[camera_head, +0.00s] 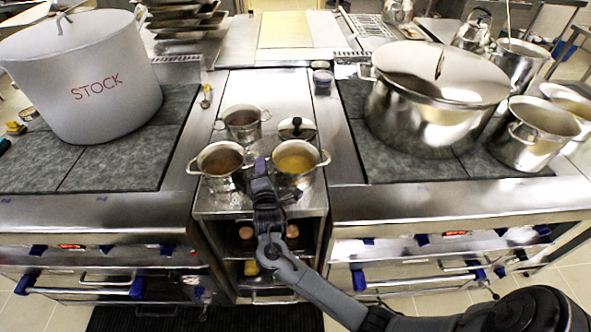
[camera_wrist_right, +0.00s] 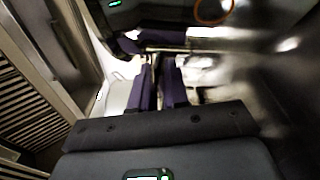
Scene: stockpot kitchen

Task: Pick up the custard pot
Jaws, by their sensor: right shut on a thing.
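The custard pot (camera_head: 297,181) is a small steel pot with yellow contents, on the narrow steel counter between the two hobs. It looks upright, and I cannot tell whether it is clear of the counter. My right gripper (camera_head: 260,166) reaches in from the front, at the left side of this pot, with its purple fingers shut on it, apparently at the handle. The fingers hide the grip point. In the right wrist view the fingers (camera_wrist_right: 160,88) show close together, but what is between them is unclear. My left gripper is not in view.
A pot with brown contents (camera_head: 222,182) stands close left of the gripper, and another small pot (camera_head: 243,133) behind. A dark round lid (camera_head: 297,128) is behind the custard pot. The large stock pot (camera_head: 100,95) and a lidded steel pot (camera_head: 420,115) flank the counter.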

